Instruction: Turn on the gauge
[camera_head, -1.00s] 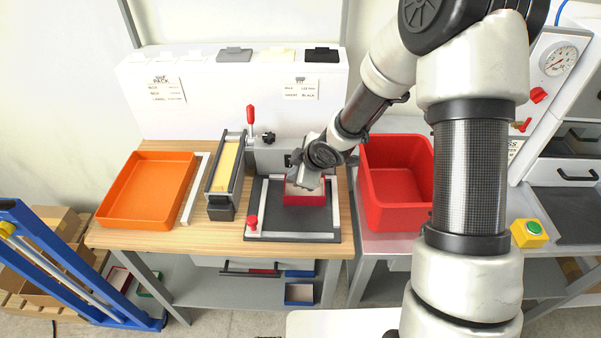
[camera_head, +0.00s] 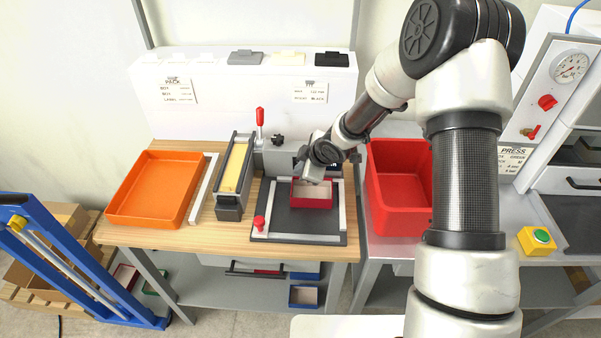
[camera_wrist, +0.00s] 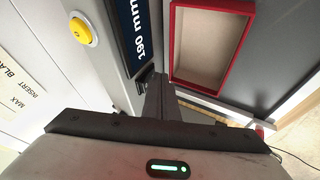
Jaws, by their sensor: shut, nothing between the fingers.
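A grey unit with a dark display (camera_wrist: 130,22) reading "190 mm" is close in the wrist view; a round yellow button (camera_wrist: 81,29) sits on its pale side. My gripper (camera_head: 310,174) is over the back of an open red box (camera_head: 313,203).
The red box (camera_wrist: 241,55) lies right of my fingers, inside a dark fixture (camera_head: 290,236). A red-handled lever (camera_head: 260,117) stands left of it. An orange tray (camera_head: 150,190) and a deep red bin (camera_head: 400,222) flank the fixture. A yellow box with green button (camera_head: 537,240) is at right.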

